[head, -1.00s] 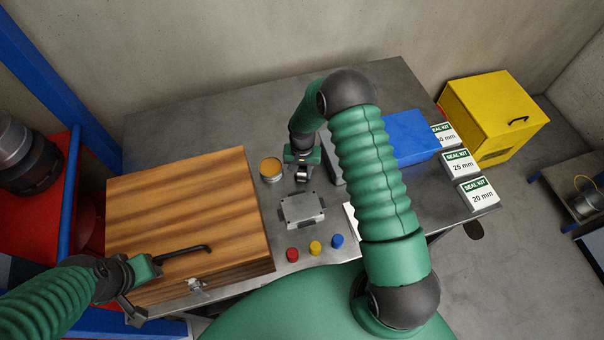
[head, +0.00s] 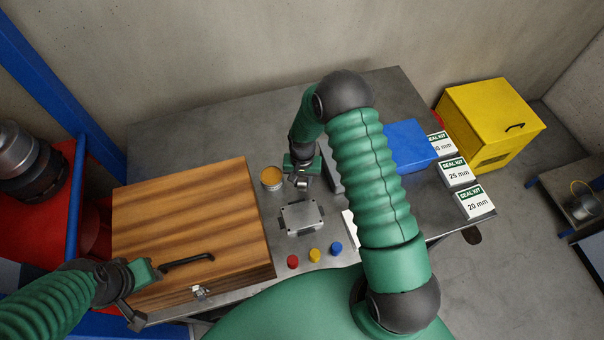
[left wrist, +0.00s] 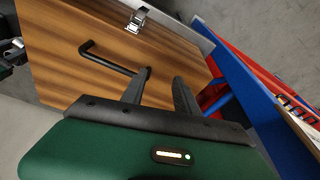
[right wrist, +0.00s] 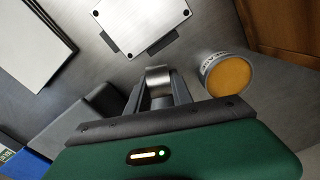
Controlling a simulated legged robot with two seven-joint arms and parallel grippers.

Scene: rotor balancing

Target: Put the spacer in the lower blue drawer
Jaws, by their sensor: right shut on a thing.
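The spacer (right wrist: 158,75) is a short shiny metal ring between the fingertips of my right gripper (right wrist: 158,88). In the head view the right gripper (head: 302,183) is low over the middle of the metal table, beside the orange-topped tin; the spacer is small there. A blue box-like unit (head: 408,143) stands to the right, partly hidden behind my right arm; I see its top and cannot make out any drawer fronts. My left gripper (head: 135,312) is open and empty near the wooden case's front; its spread fingers show in the left wrist view (left wrist: 160,92).
A wooden case (head: 190,225) with a black handle fills the table's left. A tin (head: 271,178), a grey metal box (head: 302,217) and red, yellow and blue buttons (head: 314,255) are mid-table. White seal kit boxes (head: 457,172) line the right edge, near a yellow cabinet (head: 490,120).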

